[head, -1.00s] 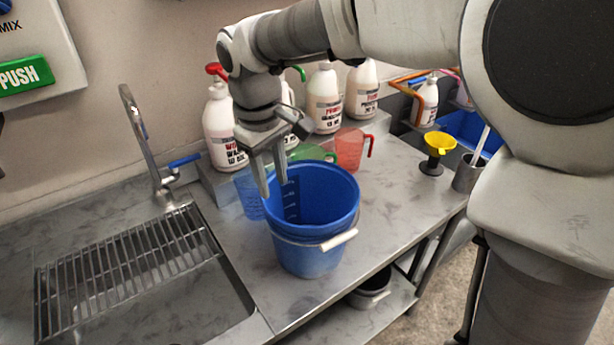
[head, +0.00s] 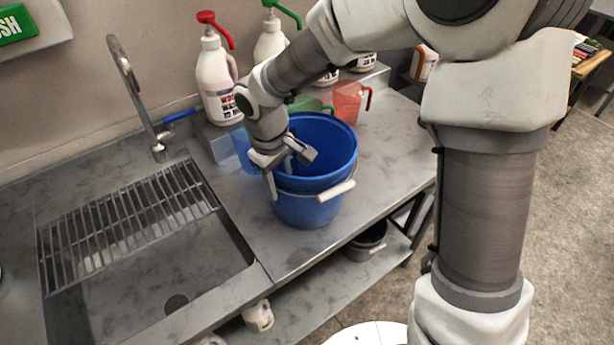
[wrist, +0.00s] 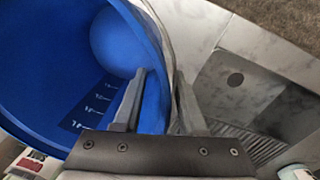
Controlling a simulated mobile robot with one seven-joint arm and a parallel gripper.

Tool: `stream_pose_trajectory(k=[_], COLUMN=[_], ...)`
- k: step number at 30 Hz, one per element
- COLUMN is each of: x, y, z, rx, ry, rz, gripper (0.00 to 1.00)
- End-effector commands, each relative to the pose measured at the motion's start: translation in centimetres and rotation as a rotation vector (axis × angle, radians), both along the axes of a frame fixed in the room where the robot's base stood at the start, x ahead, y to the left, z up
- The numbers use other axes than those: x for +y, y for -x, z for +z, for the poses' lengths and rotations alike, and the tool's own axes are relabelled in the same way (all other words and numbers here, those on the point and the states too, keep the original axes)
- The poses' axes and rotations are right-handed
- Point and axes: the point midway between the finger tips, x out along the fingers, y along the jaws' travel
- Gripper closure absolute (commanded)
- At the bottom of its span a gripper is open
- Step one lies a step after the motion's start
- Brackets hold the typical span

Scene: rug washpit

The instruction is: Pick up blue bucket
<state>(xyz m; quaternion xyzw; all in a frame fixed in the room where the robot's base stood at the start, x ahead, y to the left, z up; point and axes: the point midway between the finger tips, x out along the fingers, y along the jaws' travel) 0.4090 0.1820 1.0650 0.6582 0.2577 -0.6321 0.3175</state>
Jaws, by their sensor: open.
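The blue bucket (head: 312,207) stands upright on the steel counter, right of the sink, with its white handle grip hanging at the front right. My gripper (head: 280,182) is at the bucket's left rim, pointing down. In the wrist view the open fingers (wrist: 158,95) straddle the bucket wall, one inside and one outside. The inside of the blue bucket (wrist: 62,62) shows white measuring marks. I cannot tell whether either finger touches the wall.
The sink with its wire rack (head: 130,225) lies to the left, with a tap (head: 135,90) behind it. White pump bottles (head: 214,80) stand on a raised ledge behind. A blue jug (head: 243,150), a green jug (head: 308,104) and a red jug (head: 348,102) stand close behind the bucket.

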Motion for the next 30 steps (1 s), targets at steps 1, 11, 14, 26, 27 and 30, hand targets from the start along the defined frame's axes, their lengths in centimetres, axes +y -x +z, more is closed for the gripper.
stream_pose_trajectory(k=[1, 11, 14, 26, 27, 30], x=[-0.01, -0.02, -0.02, -0.01, -0.01, -0.01], y=[0.02, -0.03, -0.03, -0.04, -0.04, -0.04], z=[-0.39, -0.5, -0.48, -0.46, -0.46, -0.45], rx=[0.001, 0.0, 0.0, 0.0, 0.0, -0.001], ry=[0.0, 0.0, 0.0, 0.0, 0.0, -0.001], rz=[0.001, 0.0, 0.0, 0.0, 0.0, 0.0], gripper=[0.59, 0.74, 0.92, 1.0, 1.0, 1.0])
